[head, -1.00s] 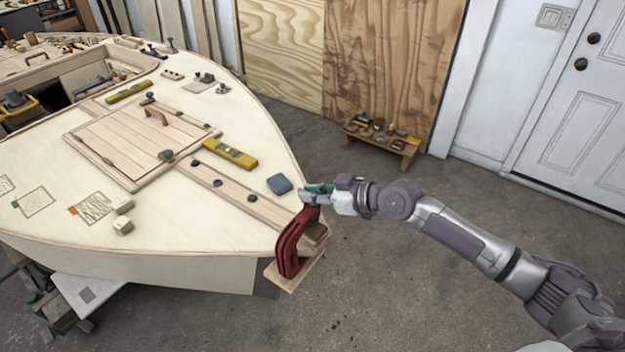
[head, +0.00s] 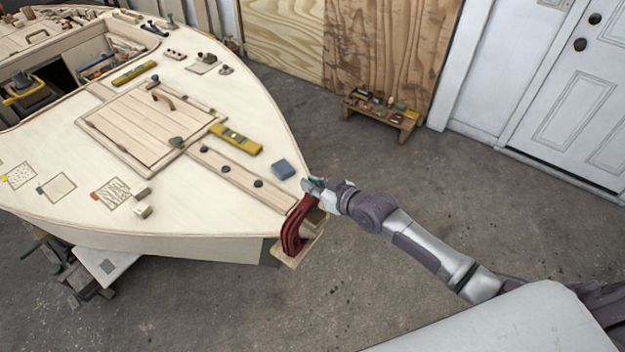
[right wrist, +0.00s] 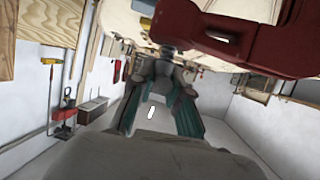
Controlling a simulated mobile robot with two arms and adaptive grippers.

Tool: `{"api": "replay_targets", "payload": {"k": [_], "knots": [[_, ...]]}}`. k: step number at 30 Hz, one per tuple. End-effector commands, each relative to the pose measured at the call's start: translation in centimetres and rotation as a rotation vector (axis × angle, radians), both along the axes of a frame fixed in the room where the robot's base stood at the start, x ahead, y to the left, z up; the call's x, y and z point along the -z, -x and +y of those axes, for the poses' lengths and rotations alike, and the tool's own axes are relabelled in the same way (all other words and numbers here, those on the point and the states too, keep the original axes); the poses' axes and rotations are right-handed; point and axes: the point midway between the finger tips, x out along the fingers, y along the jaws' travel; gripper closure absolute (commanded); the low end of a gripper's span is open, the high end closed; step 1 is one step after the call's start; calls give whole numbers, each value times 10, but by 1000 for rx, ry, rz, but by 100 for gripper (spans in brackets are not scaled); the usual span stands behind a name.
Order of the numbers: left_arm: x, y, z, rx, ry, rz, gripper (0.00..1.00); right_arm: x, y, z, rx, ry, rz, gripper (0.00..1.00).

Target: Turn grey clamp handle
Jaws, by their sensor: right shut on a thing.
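A red clamp (head: 296,228) sits at the pointed tip of the plywood hull (head: 262,222), with a wooden pad beneath it. My right gripper (head: 314,186) is at the top of the clamp, shut on its grey handle. In the right wrist view, the grey handle (right wrist: 168,53) shows between the teal-padded fingers, and the red clamp body (right wrist: 245,45) fills the upper right. The fingers hide much of the handle in the head view, so its exact angle cannot be told. My left gripper is not in view.
A blue block (head: 283,169) and a yellow level (head: 236,139) lie on the deck near the clamp. A low wooden stool (head: 378,120) with small items stands by the plywood sheets. The grey floor right of the hull is clear up to the white door (head: 570,105).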

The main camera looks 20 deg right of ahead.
Motion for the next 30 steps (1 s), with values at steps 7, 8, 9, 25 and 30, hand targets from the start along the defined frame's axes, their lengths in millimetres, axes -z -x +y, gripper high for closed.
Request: {"api": "replay_targets", "payload": {"k": [7,8,9,25,30], "knots": [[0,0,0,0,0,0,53,-3,-1,1,-1,-5,-5,71],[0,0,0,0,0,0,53,-2,-1,1,-1,-4,-5,66],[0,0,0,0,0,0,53,-2,-1,1,-1,-4,-4,59],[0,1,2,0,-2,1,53,-5,12,-6,-2,0,0,48],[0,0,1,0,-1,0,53,-17,40,-20,-2,1,1,48]]}}
